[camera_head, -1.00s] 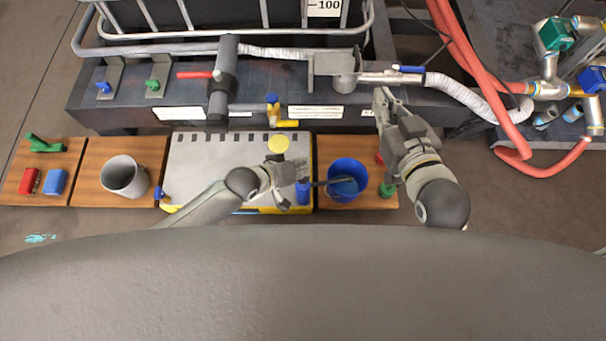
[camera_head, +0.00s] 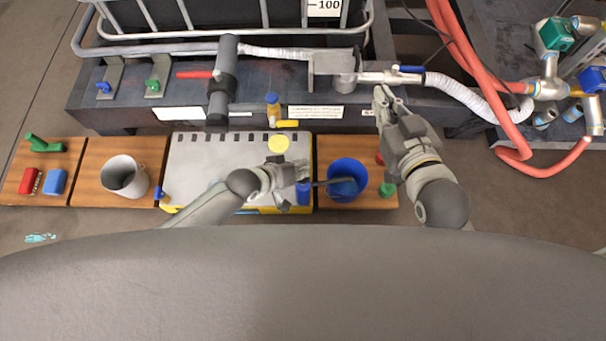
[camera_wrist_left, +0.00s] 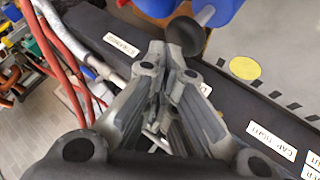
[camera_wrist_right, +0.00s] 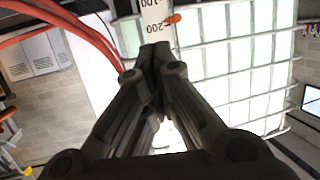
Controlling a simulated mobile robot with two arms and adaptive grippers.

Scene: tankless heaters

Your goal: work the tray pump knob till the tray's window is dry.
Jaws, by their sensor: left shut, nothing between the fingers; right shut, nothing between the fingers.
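The pale grey tray (camera_head: 205,165) with a yellow base lies in the middle of the head view. A blue pump body (camera_head: 303,193) stands at its right edge. In the left wrist view a dark round knob (camera_wrist_left: 185,36) sits on a grey rod from a blue body (camera_wrist_left: 212,12). My left gripper (camera_head: 301,170) is shut and empty beside the pump; its fingertips (camera_wrist_left: 168,62) look close to the knob, contact unclear. A yellow disc (camera_head: 278,143) marks the tray top; whether it is the window I cannot tell. My right gripper (camera_head: 381,97) is shut and empty.
A blue bucket (camera_head: 359,171) stands right of the tray, with a dark spout reaching over it from the pump. The dark bench (camera_head: 180,95) with pipes and valves runs behind. Red hoses (camera_head: 462,60) hang at right.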

